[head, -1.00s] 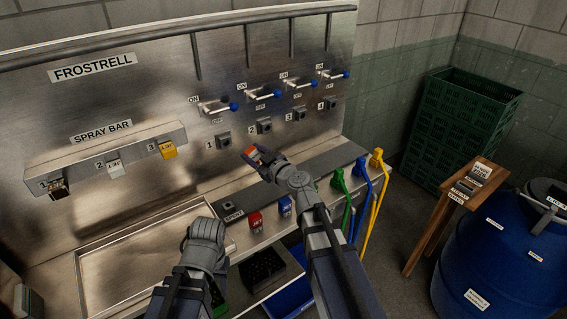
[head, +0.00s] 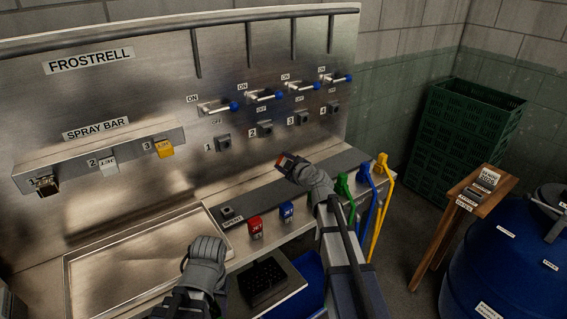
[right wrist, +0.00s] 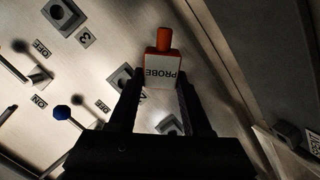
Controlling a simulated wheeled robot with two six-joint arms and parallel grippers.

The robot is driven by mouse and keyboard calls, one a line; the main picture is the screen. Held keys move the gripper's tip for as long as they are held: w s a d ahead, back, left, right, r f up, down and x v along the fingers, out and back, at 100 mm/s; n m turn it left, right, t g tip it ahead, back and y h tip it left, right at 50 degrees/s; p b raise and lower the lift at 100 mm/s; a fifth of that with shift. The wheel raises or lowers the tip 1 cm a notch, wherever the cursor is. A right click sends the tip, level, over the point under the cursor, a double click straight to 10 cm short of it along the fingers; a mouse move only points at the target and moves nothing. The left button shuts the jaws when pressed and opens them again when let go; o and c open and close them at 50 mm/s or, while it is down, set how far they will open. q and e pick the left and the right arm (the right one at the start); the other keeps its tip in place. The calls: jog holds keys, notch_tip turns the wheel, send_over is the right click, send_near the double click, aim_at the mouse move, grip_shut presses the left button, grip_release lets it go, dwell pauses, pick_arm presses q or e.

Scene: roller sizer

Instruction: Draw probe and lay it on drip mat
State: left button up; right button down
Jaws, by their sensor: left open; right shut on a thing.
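The probe (right wrist: 160,65) is an orange-red block with a white PROBE label and a narrower stub on its end. My right gripper (right wrist: 157,98) is shut on it and holds it in front of the steel back panel. In the head view the probe (head: 284,158) is a small red-orange bit at the tip of my right gripper (head: 293,163). A black ridged pad (head: 264,284), which looks like the drip mat, lies low at the front and looks bare. My left gripper (head: 203,262) is over the steel tray's right side, open, its fingers mostly hidden.
Red (head: 255,227) and blue (head: 287,212) JET blocks stand on the ledge between the pad and the panel. Green, blue and yellow handles (head: 364,176) stand at its right end. Blue-tipped valve levers (head: 265,96) jut from the panel. A steel tray (head: 75,275) lies left.

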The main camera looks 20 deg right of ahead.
jog(key=shift+f+b, duration=2.7)
jog(key=shift+f, duration=0.3)
jog(key=shift+c, duration=1.3)
grip_release()
jog(key=p+v, duration=0.2)
jog(key=v, duration=0.5)
jog(key=shift+s, duration=0.4)
jog(key=shift+d+r, duration=0.1)
jog(key=shift+d, duration=0.05)
